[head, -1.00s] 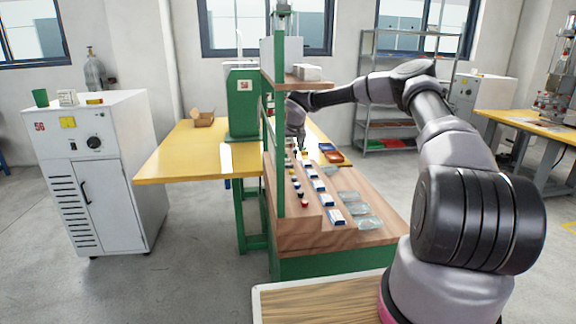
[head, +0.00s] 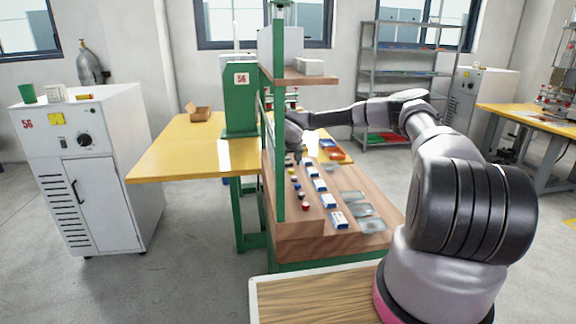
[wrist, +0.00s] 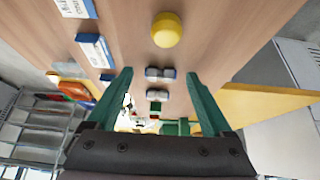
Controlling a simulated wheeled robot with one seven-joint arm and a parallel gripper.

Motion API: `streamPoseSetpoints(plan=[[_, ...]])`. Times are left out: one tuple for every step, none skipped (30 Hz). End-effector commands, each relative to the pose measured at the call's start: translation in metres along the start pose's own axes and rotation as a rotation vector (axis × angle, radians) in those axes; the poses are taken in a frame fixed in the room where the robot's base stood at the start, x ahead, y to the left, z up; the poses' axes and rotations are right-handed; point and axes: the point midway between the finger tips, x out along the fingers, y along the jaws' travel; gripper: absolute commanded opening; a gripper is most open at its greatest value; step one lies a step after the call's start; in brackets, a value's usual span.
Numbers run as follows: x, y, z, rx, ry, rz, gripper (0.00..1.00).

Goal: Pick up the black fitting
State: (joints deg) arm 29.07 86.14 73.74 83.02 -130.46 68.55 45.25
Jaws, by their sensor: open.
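In the wrist view two small dark grey-black fittings lie in line on the brown wooden bench top. The nearer black fitting (wrist: 160,73) shows between my fingertips, and the other dark fitting (wrist: 157,95) lies just beyond it. I cannot tell which one the task names. My gripper (wrist: 160,76) is open, with one green finger on either side of the nearer fitting and nothing held. I cannot tell how high the fingertips are above it. In the head view my gripper (head: 297,158) is over the far part of the row and small.
A yellow round part (wrist: 166,30) lies beside the nearer fitting. Blue-and-white boxes (head: 319,185) and clear bags (head: 362,210) lie to the right of the row. A green post (head: 279,120) and a wooden shelf (head: 290,77) stand close to my arm.

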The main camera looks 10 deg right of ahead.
Motion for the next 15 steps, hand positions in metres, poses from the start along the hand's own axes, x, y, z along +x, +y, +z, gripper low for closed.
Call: streamPoseSetpoints(plan=[[-0.0003,0.0000,-0.0002,0.000,0.000,0.000,0.85],[-0.0003,0.0000,-0.0003,0.000,0.000,0.000,0.85],[-0.0003,-0.0001,-0.0003,-0.001,0.000,0.000,0.81],[-0.0003,-0.0001,-0.0003,-0.001,0.000,0.000,0.70],[-0.0003,-0.0001,-0.0003,-0.001,0.000,0.000,0.58],[-0.0003,-0.0001,-0.0003,-0.001,0.000,0.000,0.43],[-0.0004,-0.0001,-0.0003,-0.001,0.000,0.000,0.31],[-0.0004,-0.0001,-0.0003,-0.001,0.000,0.000,0.20],[-0.0004,-0.0001,-0.0003,-0.001,0.000,0.000,0.05],[-0.0004,-0.0001,-0.0004,-0.001,0.000,0.000,0.00],[-0.0004,-0.0001,-0.0004,-0.001,0.000,0.000,0.00],[-0.0004,-0.0001,-0.0004,-0.001,0.000,0.000,0.00],[-0.0004,-0.0001,-0.0004,-0.001,0.000,0.000,0.00],[-0.0004,-0.0001,-0.0004,-0.001,0.000,0.000,0.00],[-0.0005,-0.0001,-0.0004,-0.001,0.000,0.000,0.00]])
